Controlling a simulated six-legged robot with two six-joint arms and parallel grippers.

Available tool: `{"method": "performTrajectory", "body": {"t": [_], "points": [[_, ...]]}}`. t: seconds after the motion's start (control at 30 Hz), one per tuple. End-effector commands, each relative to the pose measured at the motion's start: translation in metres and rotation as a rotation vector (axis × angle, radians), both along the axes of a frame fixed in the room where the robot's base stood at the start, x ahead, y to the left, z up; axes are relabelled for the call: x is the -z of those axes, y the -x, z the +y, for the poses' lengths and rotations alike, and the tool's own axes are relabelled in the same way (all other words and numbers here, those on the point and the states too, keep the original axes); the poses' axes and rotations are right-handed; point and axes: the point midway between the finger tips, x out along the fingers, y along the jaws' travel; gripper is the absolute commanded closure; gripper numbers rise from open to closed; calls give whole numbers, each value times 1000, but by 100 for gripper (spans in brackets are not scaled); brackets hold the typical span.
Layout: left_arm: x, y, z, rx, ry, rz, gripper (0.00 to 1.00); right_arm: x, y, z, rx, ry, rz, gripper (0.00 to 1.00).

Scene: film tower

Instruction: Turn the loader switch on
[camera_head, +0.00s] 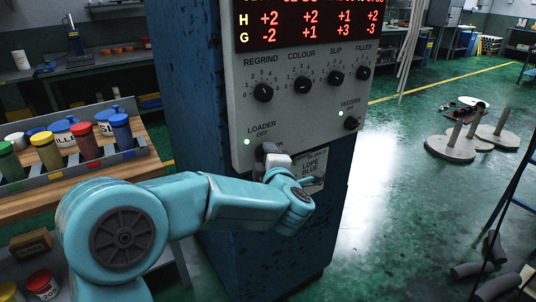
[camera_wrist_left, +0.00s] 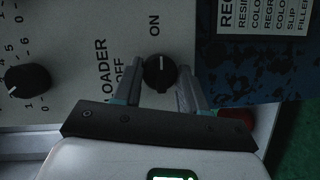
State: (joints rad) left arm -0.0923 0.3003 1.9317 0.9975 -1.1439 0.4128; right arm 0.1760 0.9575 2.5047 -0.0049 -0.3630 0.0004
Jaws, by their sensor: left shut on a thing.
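The loader switch (camera_wrist_left: 157,76) is a round black knob on the grey panel, with OFF printed on its left and ON above it in the left wrist view. Its white mark points up in that view, towards ON. My left gripper (camera_wrist_left: 158,66) is shut on the knob, one finger on each side. In the head view my left gripper (camera_head: 271,156) is at the lower left of the panel (camera_head: 300,115), just under the LOADER label, and hides most of the switch. My right gripper is not in view.
Green lights glow beside the LOADER (camera_head: 247,141) and FEEDERS (camera_head: 341,114) labels. Several other knobs, such as the regrind dial (camera_head: 263,92), sit above. A grey rack (camera_head: 92,163) of coloured bottles stands on the wooden table at left. Open floor lies right of the blue cabinet.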

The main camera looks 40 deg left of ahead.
Motion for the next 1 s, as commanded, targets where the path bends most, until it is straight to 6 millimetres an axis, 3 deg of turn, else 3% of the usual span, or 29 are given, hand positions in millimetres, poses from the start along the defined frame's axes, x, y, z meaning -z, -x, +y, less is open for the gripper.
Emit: {"method": "performTrajectory", "body": {"t": [0.33, 0.37, 0.4, 0.43, 0.77, 1.0], "points": [[2, 0, 0, 1, -1, 6, 89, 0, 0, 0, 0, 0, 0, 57], [2, 0, 0, 1, -1, 6, 52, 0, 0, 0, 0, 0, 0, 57], [2, 0, 0, 1, -1, 6, 39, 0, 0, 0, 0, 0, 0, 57], [2, 0, 0, 1, -1, 5, 33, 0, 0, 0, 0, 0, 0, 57], [0, 2, -2, 1, -1, 2, 33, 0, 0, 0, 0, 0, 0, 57], [-5, 31, -33, 5, -1, 1, 33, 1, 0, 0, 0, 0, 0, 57]]}}
